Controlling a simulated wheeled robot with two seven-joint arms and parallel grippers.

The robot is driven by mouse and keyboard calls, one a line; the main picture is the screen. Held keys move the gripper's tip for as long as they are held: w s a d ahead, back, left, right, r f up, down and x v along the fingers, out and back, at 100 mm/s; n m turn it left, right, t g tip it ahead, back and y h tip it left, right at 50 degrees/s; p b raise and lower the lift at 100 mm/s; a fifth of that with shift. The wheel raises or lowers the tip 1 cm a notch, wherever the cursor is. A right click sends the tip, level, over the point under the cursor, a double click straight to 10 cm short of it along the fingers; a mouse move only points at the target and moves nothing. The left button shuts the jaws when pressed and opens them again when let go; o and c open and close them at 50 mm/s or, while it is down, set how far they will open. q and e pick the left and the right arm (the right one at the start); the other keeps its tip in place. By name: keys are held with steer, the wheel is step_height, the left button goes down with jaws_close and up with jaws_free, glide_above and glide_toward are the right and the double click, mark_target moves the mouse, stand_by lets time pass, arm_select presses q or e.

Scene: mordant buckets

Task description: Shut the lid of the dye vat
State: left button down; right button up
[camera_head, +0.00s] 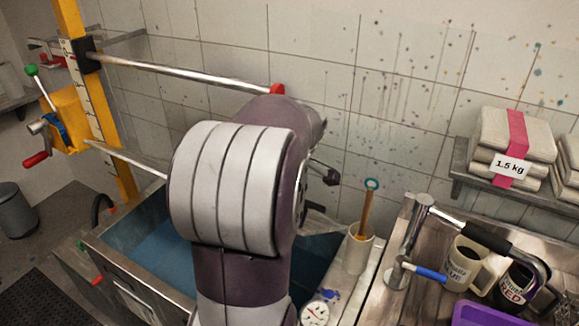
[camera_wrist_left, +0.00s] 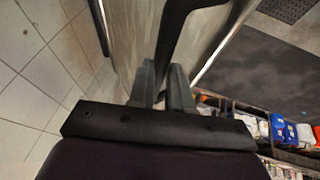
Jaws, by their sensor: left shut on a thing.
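The dye vat (camera_head: 104,254) is a metal tub at lower left in the head view, with blue liquid (camera_head: 160,255) in it. The liquid shows on both sides of my arm, so the vat stands open there. My left arm covers the vat's middle and hides the lid in that view. In the left wrist view, my left gripper (camera_wrist_left: 168,86) is shut on a black bar-like handle (camera_wrist_left: 177,35). A grey metal panel beside it (camera_wrist_left: 135,35) looks like the lid; I cannot tell its angle. My right gripper is in neither view.
A yellow post (camera_head: 100,130) with metal rods stands behind the vat at left. A white pot (camera_head: 358,250) with a stick stands right of the vat. A tap (camera_head: 422,215), mugs (camera_head: 466,268) and a purple tray (camera_head: 482,316) crowd the right counter.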

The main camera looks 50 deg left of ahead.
arm_select(q)
steer(key=shift+s+d+f+b, duration=0.2)
steer(key=shift+s+d+f, duration=0.05)
steer(key=shift+s+f, duration=0.55)
steer(key=shift+s+d+f+b, duration=0.2)
steer(key=shift+s+f, duration=0.5)
steer(key=shift+s, duration=0.1)
steer(key=c, duration=1.1)
jaws_free()
steer(key=shift+o, duration=0.2)
steer(key=shift+s+d+r, duration=0.1)
steer(key=shift+s, duration=0.05)
steer(key=shift+r, duration=0.1)
steer(key=v, duration=1.2)
steer(key=shift+d+r, duration=0.15)
steer(key=shift+r, duration=0.1)
